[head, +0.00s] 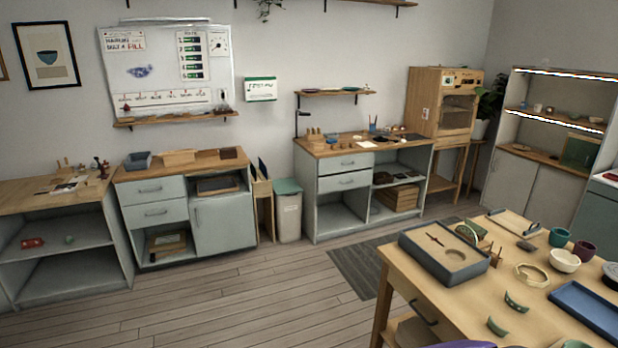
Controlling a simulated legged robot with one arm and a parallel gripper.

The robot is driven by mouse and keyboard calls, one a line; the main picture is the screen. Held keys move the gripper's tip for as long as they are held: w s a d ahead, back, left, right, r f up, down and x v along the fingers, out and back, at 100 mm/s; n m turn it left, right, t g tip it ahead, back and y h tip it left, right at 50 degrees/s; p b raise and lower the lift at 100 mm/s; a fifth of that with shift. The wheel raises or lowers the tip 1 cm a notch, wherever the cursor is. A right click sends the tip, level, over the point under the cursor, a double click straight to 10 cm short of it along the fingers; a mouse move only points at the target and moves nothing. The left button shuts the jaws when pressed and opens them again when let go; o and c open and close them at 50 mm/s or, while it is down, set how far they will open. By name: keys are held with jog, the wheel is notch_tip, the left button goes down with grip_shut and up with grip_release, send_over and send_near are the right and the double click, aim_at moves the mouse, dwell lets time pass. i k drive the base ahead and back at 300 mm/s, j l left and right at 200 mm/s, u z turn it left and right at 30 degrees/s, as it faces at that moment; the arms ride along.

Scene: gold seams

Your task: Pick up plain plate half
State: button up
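My gripper is not in the head view. No piece here is clearly recognisable as the plain plate half. On the wooden table (415,272) at the lower right lie a pale curved piece (530,275) and two green curved shards (515,302), (497,326), apart from one another. A dark grey tray (452,274) with a round recess stands at the table's left side. Another pale and green curved piece (467,234) shows at its back right edge, partly hidden by small items there. These things are too small to tell if they are plain.
Cups (559,237) and a white bowl (564,261) stand at the table's back right, with a blue tray (588,309) in front. Workbenches (180,170) line the back wall. Open wooden floor (255,295) lies left of the table.

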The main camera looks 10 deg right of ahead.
aim_at(478, 228)
jog(key=i+l, duration=0.1)
jog(key=i, duration=1.65)
jog(key=i+z, duration=0.7)
jog(key=i+j+z, duration=0.2)
jog(key=z, duration=0.15)
jog(key=i+z, duration=0.2)
jog(key=z, duration=0.3)
jog(key=i+z, duration=0.25)
jog(key=z, duration=0.2)
